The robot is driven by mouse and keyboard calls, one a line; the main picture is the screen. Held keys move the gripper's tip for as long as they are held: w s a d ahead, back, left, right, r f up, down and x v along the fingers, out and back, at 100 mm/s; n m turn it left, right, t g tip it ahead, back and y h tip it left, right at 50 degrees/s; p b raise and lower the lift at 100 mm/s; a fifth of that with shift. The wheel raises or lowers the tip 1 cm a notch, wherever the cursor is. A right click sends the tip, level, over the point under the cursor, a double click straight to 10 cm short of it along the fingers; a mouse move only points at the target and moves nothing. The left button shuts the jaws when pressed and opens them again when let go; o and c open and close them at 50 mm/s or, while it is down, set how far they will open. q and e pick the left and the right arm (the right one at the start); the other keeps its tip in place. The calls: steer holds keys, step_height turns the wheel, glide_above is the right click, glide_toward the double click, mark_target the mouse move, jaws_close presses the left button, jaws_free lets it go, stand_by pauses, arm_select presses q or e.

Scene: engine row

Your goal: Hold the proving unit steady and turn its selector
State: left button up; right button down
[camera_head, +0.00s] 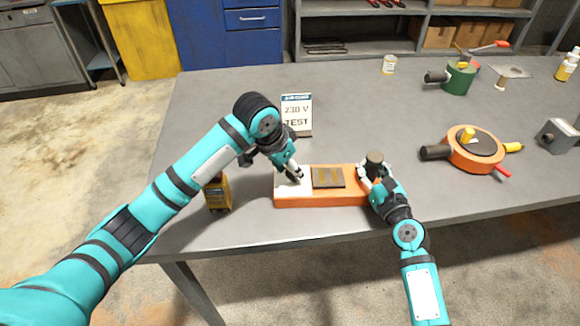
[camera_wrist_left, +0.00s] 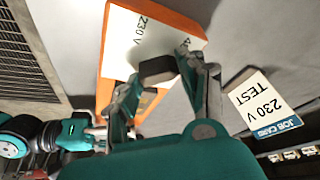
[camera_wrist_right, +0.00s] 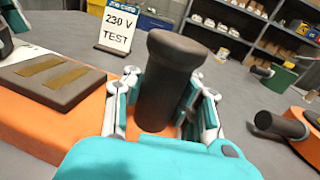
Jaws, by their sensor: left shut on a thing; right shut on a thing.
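The proving unit (camera_head: 322,200) is a long orange box near the table's front edge.
A "230 V TEST" job card (camera_head: 296,112) stands behind the unit. A yellow and black device (camera_head: 217,194) stands left of it. An orange round device (camera_head: 474,150), a green one (camera_head: 458,78) and a grey block (camera_head: 557,136) are to the right.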

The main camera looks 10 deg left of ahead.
arm_select(q)
steer(key=n+y, duration=0.1)
steer(key=n, duration=0.3)
steer(key=shift+s+d+t, duration=0.1)
steer(key=shift+t, duration=0.3)
steer(key=shift+n+y, duration=0.9)
steer(key=shift+n, duration=1)
steer(key=o, duration=1.2)
steer(key=shift+r, duration=0.1)
steer(key=shift+v, duration=5.95)
